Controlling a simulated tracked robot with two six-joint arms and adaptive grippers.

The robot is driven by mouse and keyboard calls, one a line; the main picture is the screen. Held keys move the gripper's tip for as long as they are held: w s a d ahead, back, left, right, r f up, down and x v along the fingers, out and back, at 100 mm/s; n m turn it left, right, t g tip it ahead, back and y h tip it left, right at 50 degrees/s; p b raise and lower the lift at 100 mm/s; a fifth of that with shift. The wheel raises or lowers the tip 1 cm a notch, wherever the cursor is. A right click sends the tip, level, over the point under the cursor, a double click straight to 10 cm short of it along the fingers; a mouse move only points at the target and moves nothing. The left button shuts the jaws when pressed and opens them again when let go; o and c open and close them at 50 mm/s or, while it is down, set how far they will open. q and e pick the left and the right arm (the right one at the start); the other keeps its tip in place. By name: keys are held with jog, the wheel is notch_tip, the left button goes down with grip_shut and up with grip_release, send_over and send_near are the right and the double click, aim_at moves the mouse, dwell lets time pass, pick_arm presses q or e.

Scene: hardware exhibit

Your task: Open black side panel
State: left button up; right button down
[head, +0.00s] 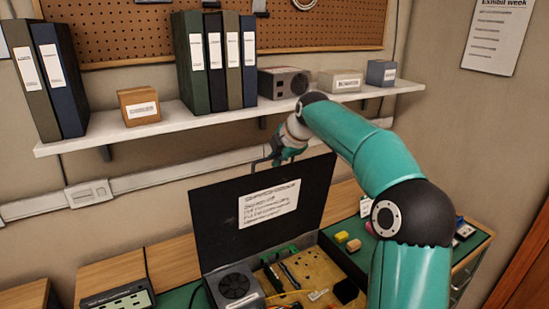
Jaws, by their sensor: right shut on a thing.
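The black side panel (215,222) stands raised and tilted at the back of an open computer case (345,262), with a white printed label on its inner face. My right arm reaches in from the lower right. My right gripper (284,157) is at the panel's top edge, right of its middle, and is shut on the panel there. The fingertips are small and partly hidden by the edge. Inside the case a grey fan unit (235,287), a tan board (308,270) and several small parts show. My left gripper is out of view.
A white shelf (180,125) with binders, boxes and a grey device runs along the wall above the panel. A green mat (470,246) with small items lies at right. A device with a display (118,299) sits at lower left.

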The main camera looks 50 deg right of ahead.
jog(key=shift+d, duration=0.2)
jog(key=c, duration=1.2)
grip_release()
jog(key=shift+w, duration=0.1)
jog(key=shift+c, duration=0.2)
jog(key=shift+a, duration=0.1)
jog(key=shift+w+f, duration=0.1)
jog(key=v, duration=1.2)
